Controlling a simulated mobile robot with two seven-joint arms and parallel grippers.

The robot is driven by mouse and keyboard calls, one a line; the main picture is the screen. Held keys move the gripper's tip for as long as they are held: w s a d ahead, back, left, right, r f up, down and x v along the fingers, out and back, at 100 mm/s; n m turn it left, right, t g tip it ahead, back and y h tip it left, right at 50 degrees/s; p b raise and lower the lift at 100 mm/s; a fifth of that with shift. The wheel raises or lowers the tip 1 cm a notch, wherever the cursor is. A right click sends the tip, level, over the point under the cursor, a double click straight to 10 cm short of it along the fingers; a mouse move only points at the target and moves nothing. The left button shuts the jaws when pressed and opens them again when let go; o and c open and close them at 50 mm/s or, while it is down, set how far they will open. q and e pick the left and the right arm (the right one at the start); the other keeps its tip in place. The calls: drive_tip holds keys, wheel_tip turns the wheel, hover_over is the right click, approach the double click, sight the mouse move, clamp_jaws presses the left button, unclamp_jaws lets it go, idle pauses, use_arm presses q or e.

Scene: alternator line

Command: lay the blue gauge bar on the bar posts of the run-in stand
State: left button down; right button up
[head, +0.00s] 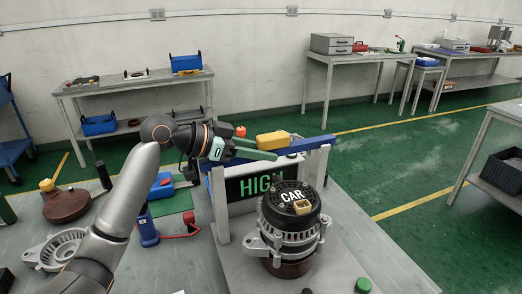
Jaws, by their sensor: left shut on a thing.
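The blue gauge bar (316,143) spans left to right above the run-in stand, with a yellow block (273,139) at its middle. My left gripper (266,149) reaches in from the left with green fingers and is shut on the bar near this block; the fingers hide part of it. The stand's grey bar posts, left (219,205) and right (317,168), rise beneath the bar's two ends. The bar looks at or very near the post tops; I cannot tell whether it touches them. My right gripper is not in view.
An alternator (291,230) marked CAR stands in front of the bar, and a dark display (262,183) reading HIGH stands behind. On the left are a blue hand tool (147,229), a grey ring housing (60,248) and a brown round part (66,204).

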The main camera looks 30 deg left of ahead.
use_arm(q)
drive_tip(key=c, duration=1)
unclamp_jaws()
drive_tip(key=shift+f, duration=0.15)
drive_tip(key=o, duration=0.5)
drive_tip(key=shift+s+a+r, duration=0.1)
drive_tip(key=shift+r, duration=0.15)
drive_tip(key=b+v, duration=0.2)
drive_tip(key=v, duration=0.9)
drive_tip(key=shift+s+a+r, duration=0.15)
drive_tip(key=shift+s+a, duration=0.1)
drive_tip(key=shift+s, duration=0.05)
